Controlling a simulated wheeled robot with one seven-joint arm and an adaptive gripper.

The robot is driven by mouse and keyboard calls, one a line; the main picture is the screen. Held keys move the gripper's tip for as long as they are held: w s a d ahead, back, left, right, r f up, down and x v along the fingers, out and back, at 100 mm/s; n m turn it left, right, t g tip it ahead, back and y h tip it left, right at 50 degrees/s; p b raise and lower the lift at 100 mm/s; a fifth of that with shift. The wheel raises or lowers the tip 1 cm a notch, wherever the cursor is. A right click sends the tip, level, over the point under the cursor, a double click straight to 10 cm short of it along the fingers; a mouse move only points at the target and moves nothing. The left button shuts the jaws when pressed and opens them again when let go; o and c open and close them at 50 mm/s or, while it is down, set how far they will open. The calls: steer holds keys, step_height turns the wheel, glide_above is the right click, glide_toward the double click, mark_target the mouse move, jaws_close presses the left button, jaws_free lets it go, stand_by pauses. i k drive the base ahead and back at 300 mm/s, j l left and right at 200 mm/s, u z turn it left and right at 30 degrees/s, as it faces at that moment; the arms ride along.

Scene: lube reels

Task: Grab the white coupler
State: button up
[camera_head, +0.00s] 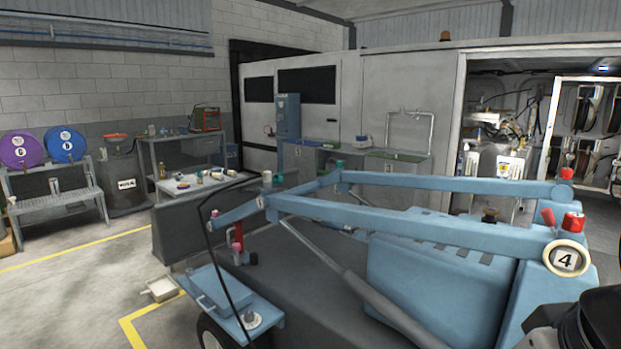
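I cannot pick out the white coupler for sure. A small whitish fitting (250,319) sits on the low blue platform at the front left of the blue machine. A small pale cylinder (267,178) stands at the machine's far left corner. Several small pale items lie on the work table (172,194) behind, too small to name. My gripper does not show. A dark rounded part at the bottom right corner looks like my own arm.
Purple (21,150) and blue (64,144) reels stand on a rack at the left. Floor at the left is clear.

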mark_target(267, 176)
steer(key=j+z, duration=0.15)
steer(key=z, duration=0.2)
steer(key=i+j+z, duration=0.15)
steer(key=z, duration=0.2)
steer(key=j+z, duration=0.2)
steer(key=z, duration=0.2)
steer(key=j+z, duration=0.3)
steer(key=j, duration=0.7)
steer(key=j+z, duration=0.1)
steer(key=j, duration=1.05)
steer(key=k+j+z, duration=0.1)
steer(key=j, duration=1)
steer(key=j+z, duration=0.25)
steer(key=j, duration=0.9)
